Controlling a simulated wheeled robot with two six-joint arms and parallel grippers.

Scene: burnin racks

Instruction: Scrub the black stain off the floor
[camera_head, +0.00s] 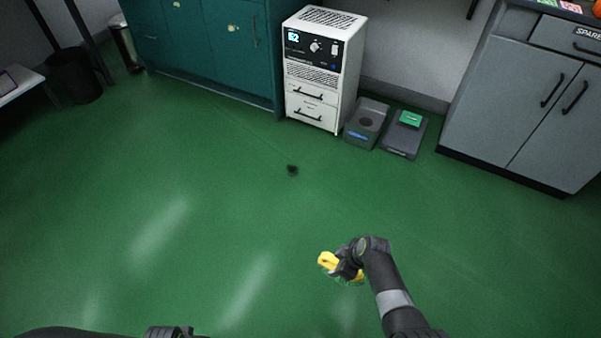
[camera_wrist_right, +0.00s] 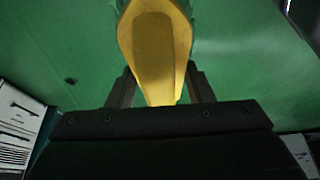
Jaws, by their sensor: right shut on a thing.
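The black stain (camera_head: 292,170) is a small dark spot on the green floor, near the middle of the head view. It also shows as a small dark spot in the right wrist view (camera_wrist_right: 71,81). My right gripper (camera_head: 345,268) is shut on a yellow tool (camera_head: 327,260), below and to the right of the stain and apart from it. In the right wrist view the tool's yellow body (camera_wrist_right: 155,50) sits between the two dark fingers, and its far end is cut off by the frame. My left gripper's fingers do not show; only a dark arm part is at the bottom left.
A white unit with drawers (camera_head: 316,90) stands behind the stain. A grey bin (camera_head: 366,122) and a dark tray with a green item (camera_head: 403,134) sit beside it. Teal cabinets (camera_head: 205,45) and a grey cabinet (camera_head: 510,100) line the back. The floor around the stain is clear.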

